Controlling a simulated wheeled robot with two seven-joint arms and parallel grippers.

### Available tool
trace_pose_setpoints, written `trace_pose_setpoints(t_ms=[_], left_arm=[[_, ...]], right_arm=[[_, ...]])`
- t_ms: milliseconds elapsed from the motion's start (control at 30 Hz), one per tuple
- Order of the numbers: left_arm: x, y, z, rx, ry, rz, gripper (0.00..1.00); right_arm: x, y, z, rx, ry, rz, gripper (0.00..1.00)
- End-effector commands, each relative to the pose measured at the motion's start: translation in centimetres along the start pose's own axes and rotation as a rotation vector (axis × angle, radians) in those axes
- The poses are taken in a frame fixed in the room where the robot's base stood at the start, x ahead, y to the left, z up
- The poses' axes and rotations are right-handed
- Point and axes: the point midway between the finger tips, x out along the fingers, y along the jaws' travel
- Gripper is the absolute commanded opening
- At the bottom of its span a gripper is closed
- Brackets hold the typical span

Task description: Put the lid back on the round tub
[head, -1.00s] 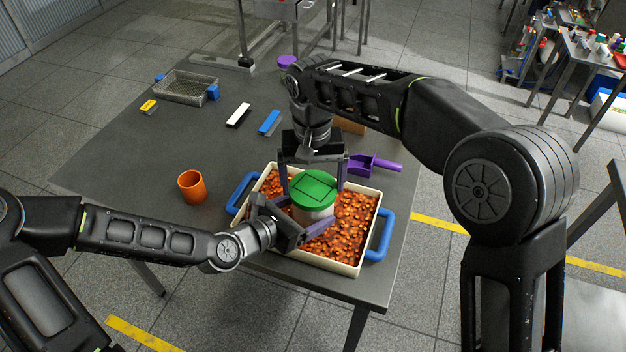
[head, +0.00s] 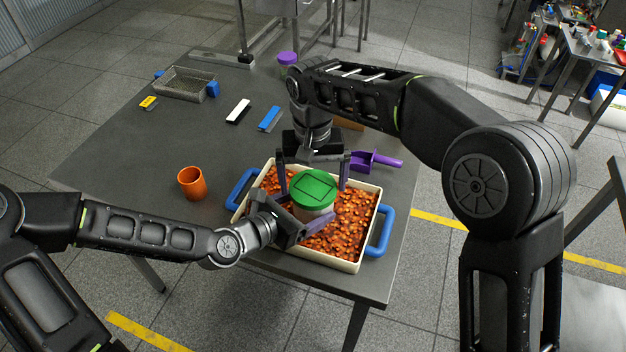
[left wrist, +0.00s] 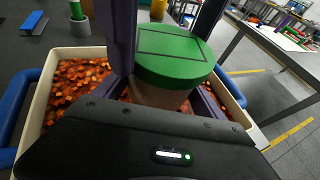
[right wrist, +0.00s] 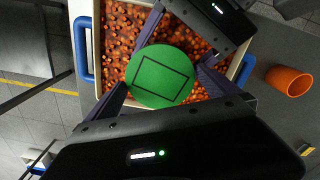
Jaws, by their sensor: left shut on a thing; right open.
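The round tub (head: 311,214) has a pale body and stands over the orange pieces in the cream tray. The green lid (head: 313,188) sits on top of the tub and looks level; its black square outline shows in the right wrist view (right wrist: 162,78). I cannot tell whether it is pressed fully down. My left gripper (head: 312,229) is shut on the tub's body from the near left side. My right gripper (head: 313,178) is open above, its fingers on either side of the lid. The tub's lower part is partly hidden by the left gripper.
The cream tray (head: 352,267) with blue handles holds many orange pieces. An orange cup (head: 192,184) stands left of it. A purple scoop (head: 378,161) lies behind right. The table's left middle is clear.

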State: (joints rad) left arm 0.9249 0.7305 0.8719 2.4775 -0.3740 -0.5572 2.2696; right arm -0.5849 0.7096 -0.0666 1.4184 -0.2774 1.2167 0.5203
Motion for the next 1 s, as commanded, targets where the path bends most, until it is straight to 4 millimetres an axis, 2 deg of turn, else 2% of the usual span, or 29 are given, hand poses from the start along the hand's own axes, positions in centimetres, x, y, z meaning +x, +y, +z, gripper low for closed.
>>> trace_pose_setpoints(t_ms=[167,500,667,1000], left_arm=[[0.0,0.0,0.0,0.0,0.0,0.0,0.08],[0.0,0.0,0.0,0.0,0.0,0.0,0.08],[0.0,0.0,0.0,0.0,0.0,0.0,0.08],[0.0,0.0,0.0,0.0,0.0,0.0,0.08]], right_arm=[[-1.6,-0.1,-0.1,0.0,0.003,-0.002,1.0],[-6.6,-0.1,-0.1,0.0,0.003,-0.001,1.0],[-7.4,0.0,0.0,-0.001,0.001,-0.001,1.0],[-7.4,0.0,0.0,0.0,0.0,0.0,1.0]])
